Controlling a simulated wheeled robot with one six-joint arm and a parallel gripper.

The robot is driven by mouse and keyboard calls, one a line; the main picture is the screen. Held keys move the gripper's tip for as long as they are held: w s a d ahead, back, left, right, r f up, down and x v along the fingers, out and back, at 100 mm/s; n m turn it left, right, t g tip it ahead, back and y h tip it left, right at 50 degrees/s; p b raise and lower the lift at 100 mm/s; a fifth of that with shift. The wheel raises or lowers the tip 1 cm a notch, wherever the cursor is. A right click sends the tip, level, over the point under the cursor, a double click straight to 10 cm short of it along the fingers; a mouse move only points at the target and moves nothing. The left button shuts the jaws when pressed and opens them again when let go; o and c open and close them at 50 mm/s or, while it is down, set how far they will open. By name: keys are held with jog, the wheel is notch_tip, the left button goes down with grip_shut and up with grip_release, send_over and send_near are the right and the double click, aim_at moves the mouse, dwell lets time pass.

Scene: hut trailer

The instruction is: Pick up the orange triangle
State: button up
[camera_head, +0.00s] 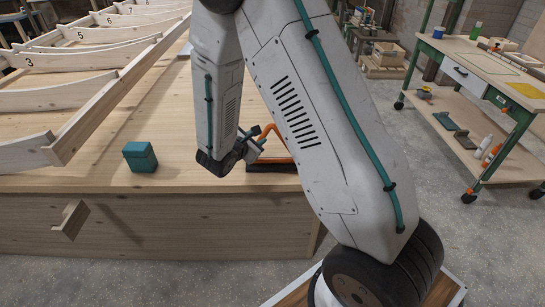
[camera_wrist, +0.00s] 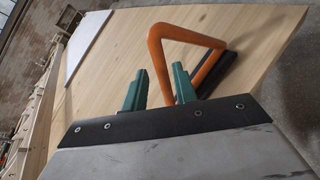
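The orange triangle (camera_wrist: 158,62) is an open frame of orange bar, standing on a black base (camera_wrist: 224,68) on the wooden platform. In the head view the triangle (camera_head: 285,143) is partly hidden behind my arm. My gripper (camera_wrist: 158,84) has two teal fingers, open and apart. In the wrist view one side bar of the triangle shows between the fingers, with a gap visible on each side. I cannot tell how deep the bar sits between them. My gripper (camera_head: 256,139) also shows in the head view, at the triangle's left side.
A teal box (camera_head: 140,157) stands left on the wooden platform (camera_head: 100,185). A ribbed wooden frame with numbered pieces (camera_head: 95,100) lies behind it. A green-legged workbench (camera_head: 480,62) stands at the right. Grey floor (camera_head: 420,150) is clear between them.

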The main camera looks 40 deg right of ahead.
aim_at(265, 133)
jog(key=x, duration=0.7)
jog(key=shift+w+d+r, duration=0.15)
jog(key=shift+d, duration=0.05)
grip_shut()
